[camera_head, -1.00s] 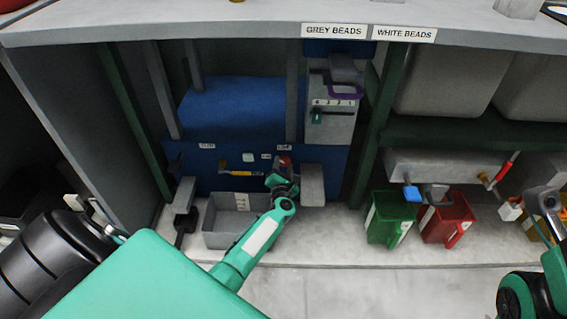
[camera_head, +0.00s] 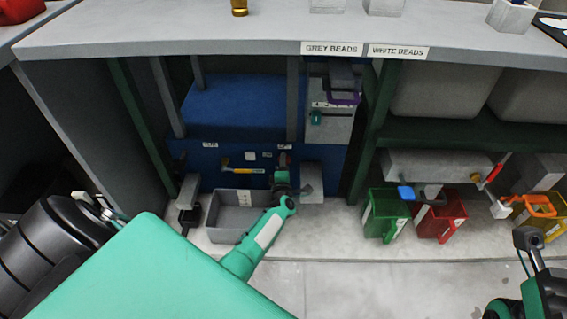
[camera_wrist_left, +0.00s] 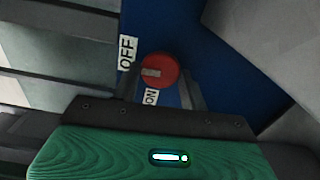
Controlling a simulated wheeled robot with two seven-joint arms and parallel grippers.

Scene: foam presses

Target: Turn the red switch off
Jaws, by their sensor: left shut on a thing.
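The red switch (camera_wrist_left: 160,70) is a round knob on a blue panel, with a pale mark on its left part. An OFF label (camera_wrist_left: 128,52) is at its upper left and an ON label (camera_wrist_left: 150,97) below it. The mark points left, between the two labels. My left gripper (camera_wrist_left: 160,90) has a finger on either side of the knob and is shut on it. In the head view my left gripper (camera_head: 282,177) is at the blue panel's lower right and hides the switch. Part of my right arm shows at the lower right; its fingers do not show.
A grey bin (camera_head: 228,222) stands below the blue press (camera_head: 235,105), left of my forearm. A grey block (camera_head: 312,183) is close right of the gripper. Green (camera_head: 385,215) and red (camera_head: 440,217) bins stand farther right. The countertop (camera_head: 200,38) overhangs above.

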